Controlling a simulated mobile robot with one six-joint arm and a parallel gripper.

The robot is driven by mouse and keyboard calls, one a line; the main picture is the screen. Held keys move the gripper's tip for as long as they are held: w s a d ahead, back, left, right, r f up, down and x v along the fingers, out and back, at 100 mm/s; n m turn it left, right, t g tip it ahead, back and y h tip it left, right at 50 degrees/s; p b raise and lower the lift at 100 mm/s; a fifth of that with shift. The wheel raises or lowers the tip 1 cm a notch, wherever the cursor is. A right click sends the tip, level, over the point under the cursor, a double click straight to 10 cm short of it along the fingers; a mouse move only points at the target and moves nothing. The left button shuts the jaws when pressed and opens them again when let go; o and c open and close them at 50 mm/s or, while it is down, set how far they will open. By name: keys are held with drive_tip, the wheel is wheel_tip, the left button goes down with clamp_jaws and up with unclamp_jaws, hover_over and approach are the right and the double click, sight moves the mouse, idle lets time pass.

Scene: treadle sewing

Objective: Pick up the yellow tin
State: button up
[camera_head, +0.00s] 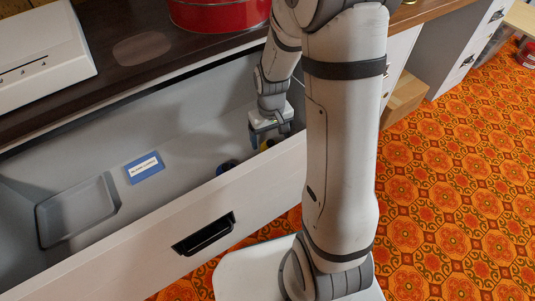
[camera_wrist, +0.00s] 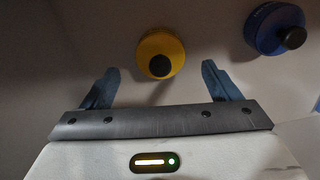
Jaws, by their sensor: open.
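The yellow tin (camera_wrist: 152,45) shows in the wrist view as a round yellow body with a dark knob on top. It lies ahead of my gripper (camera_wrist: 158,82), between the lines of the two fingers and a little beyond their tips. My gripper is open and empty. In the head view my gripper (camera_head: 270,134) reaches down into the open drawer at its right end. A small bit of the yellow tin (camera_head: 268,144) shows beside the fingers there; the rest is hidden.
A blue tin (camera_wrist: 273,28) with a dark knob stands right of the yellow tin. It also shows in the head view (camera_head: 227,167). The drawer (camera_head: 150,255) holds a grey tray (camera_head: 78,212) and a blue labelled box (camera_head: 145,168). A red tin (camera_head: 220,15) stands on the tabletop above.

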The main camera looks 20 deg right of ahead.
sight(271, 142)
wheel_tip(271, 142, down, 4)
drive_tip(key=shift+b, duration=0.85)
drive_tip(key=shift+s+r, duration=0.1)
drive_tip(key=shift+c, duration=0.3)
drive_tip(key=c, duration=1.1)
